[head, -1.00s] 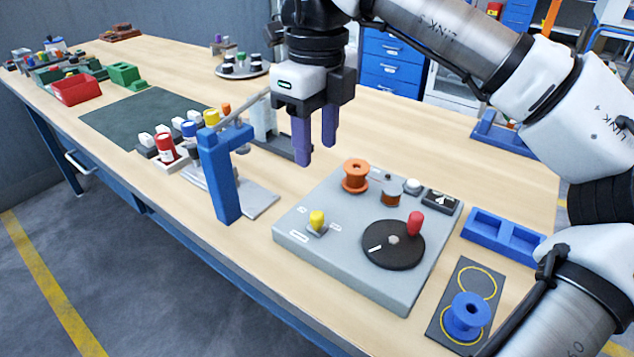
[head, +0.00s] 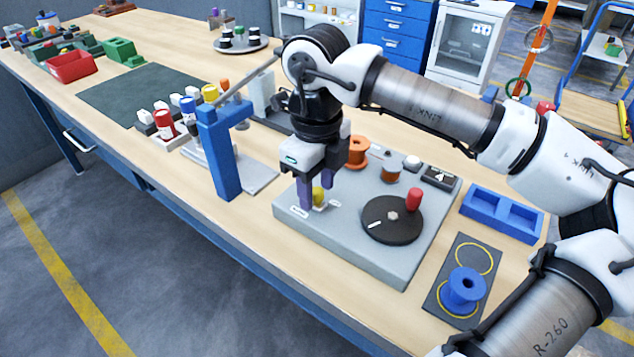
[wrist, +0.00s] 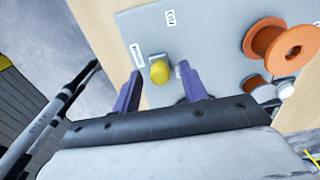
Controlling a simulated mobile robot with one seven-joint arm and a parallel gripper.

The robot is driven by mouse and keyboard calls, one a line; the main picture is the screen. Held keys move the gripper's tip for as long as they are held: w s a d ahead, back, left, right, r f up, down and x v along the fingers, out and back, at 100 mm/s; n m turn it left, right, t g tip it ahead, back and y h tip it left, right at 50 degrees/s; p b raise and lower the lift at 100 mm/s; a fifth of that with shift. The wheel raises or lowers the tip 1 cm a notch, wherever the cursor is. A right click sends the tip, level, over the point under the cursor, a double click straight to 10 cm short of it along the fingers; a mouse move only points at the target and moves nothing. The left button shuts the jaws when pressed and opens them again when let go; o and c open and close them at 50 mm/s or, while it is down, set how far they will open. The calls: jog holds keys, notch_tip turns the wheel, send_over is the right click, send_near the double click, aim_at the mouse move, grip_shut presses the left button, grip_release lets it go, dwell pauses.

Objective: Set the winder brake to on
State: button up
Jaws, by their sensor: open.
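The winder brake is a small lever with a yellow knob (head: 318,196) on the front left of the grey winder panel (head: 350,228). In the wrist view the yellow knob (wrist: 159,72) sits between the two purple fingers, with a gap on each side. An ON label (wrist: 170,18) lies on the panel beyond the knob. Another small label (wrist: 137,55), too small to read surely, is left of it. A further label is partly hidden by the right finger. My gripper (head: 317,193) is open, pointing down around the knob. I cannot tell which way the lever leans.
A black disc (head: 391,219) with a red handle (head: 414,199) is right of the lever. An orange spool (head: 357,152) stands at the panel's back. A blue post (head: 219,155) rises close on the left. A blue spool (head: 463,290) and blue tray (head: 502,212) are on the right.

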jog(key=shift+f, duration=0.15)
jog(key=shift+c, duration=0.4)
grip_shut()
jog(key=shift+w+a+b, duration=0.55)
jog(key=shift+w+a, duration=0.25)
jog(key=shift+a, duration=0.3)
jog(key=shift+w+a, duration=0.2)
jog(key=shift+a, duration=0.1)
jog(key=shift+o, duration=0.4)
grip_release()
jog(key=shift+w+a, duration=0.1)
jog(key=shift+a, duration=0.05)
